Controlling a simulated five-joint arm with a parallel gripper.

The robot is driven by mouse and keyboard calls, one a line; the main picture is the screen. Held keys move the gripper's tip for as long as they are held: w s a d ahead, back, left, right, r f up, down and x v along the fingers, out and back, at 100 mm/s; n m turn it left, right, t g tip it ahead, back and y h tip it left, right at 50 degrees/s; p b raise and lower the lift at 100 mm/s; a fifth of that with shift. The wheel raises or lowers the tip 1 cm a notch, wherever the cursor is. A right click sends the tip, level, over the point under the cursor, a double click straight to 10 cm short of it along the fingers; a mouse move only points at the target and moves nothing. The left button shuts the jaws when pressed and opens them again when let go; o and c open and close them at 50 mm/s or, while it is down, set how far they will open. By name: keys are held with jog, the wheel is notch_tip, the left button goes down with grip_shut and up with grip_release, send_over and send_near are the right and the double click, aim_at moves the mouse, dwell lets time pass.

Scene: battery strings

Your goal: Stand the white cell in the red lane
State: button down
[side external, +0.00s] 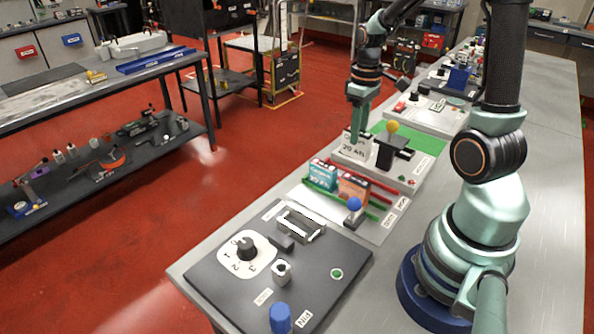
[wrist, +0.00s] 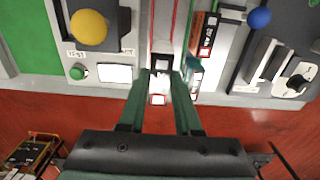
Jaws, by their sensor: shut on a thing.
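The white cell (side external: 353,147), a block with "20 Ah" printed on it, is between the fingers of my gripper (side external: 359,122), which is shut on it. In the wrist view the cell (wrist: 159,84) shows between the two green fingers (wrist: 158,108), by the end of the red lines of the lane. In the side view the red lane (side external: 389,191) runs beside the row of cells, and the held cell is behind its far end. I cannot tell its height above the board. A teal cell (side external: 322,174) and an orange cell (side external: 352,188) stand in the rack.
A green-topped panel with a yellow knob (side external: 392,127) is just behind the rack. A blue knob (side external: 354,203) is by the rack's front side. A dark panel with a dial (side external: 246,248) is nearer the camera. The bench edge drops to the red floor.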

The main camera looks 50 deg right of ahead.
aim_at(355, 156)
jog(key=shift+f, duration=3.65)
jog(key=shift+f, duration=0.2)
jog(key=c, duration=0.5)
grip_release()
notch_tip(355, 156, up, 12)
jog(key=shift+r, duration=0.1)
jog(key=a+r+t, duration=0.2)
jog(key=a, duration=0.3)
jog(key=s+a+r+t, duration=0.1)
jog(key=a+r, duration=0.2)
jog(key=a, duration=0.3)
jog(key=s+a+r+t, duration=0.1)
jog(key=a+r+t, duration=0.1)
jog(key=a, duration=0.4)
jog(key=shift+a+r+t, duration=0.15)
jog(key=shift+r+t, duration=0.15)
jog(key=shift+r, duration=0.2)
